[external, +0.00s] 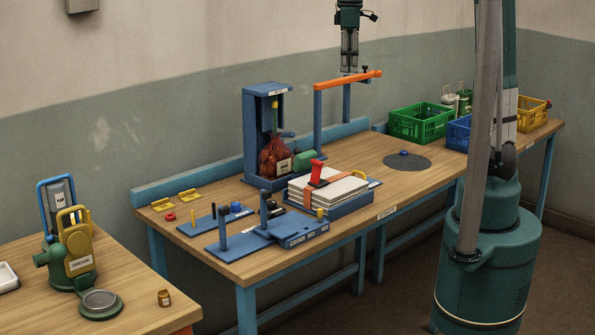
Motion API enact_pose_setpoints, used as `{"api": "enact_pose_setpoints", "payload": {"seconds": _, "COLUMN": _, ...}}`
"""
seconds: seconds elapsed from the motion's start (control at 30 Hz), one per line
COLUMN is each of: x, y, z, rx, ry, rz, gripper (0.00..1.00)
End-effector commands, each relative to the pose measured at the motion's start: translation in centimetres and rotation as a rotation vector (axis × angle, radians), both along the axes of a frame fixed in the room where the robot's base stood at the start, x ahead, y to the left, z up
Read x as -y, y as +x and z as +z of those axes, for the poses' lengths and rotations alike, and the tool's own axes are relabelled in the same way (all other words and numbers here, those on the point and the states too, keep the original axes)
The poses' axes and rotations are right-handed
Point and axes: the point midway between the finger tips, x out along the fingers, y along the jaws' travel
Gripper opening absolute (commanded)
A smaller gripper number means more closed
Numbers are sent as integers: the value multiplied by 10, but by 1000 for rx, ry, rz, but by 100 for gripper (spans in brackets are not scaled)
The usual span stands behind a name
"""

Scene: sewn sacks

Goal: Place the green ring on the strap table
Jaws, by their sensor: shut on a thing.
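I cannot pick out a green ring for certain anywhere in view. The strap table seems to be the low blue stand (345,207) on the bench, bearing a stack of pale flat pieces (338,191) with an orange strap (326,184) around it and a red-handled tool (317,172) on top. My gripper is well above and apart from it.
A blue frame holds a red sack (276,158), with a green part (305,158) beside it. Blue peg plates (250,238) and a red ring (170,216) lie at front left. Coloured crates (420,123) stand at back right.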

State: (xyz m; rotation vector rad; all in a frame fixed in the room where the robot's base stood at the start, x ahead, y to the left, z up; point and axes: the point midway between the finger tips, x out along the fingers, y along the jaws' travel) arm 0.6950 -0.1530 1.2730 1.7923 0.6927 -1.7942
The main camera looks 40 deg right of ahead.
Motion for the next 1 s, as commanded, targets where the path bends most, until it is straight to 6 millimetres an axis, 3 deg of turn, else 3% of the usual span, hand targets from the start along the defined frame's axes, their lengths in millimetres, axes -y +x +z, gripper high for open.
{"api": "enact_pose_setpoints", "payload": {"seconds": 0.1, "x": 26, "y": -22, "z": -2, "rx": 0, "ry": 0, "rz": -50, "gripper": 13}}
{"api": "enact_pose_setpoints", "payload": {"seconds": 0.5, "x": 96, "y": -96, "z": -10, "rx": -1, "ry": 0, "rz": -211, "gripper": 13}}
{"api": "enact_pose_setpoints", "payload": {"seconds": 0.9, "x": 136, "y": -154, "z": -17, "rx": 0, "ry": 1, "rz": -325, "gripper": 13}}
{"api": "enact_pose_setpoints", "payload": {"seconds": 1.0, "x": 139, "y": -158, "z": -27, "rx": 0, "ry": 1, "rz": -335, "gripper": 13}}
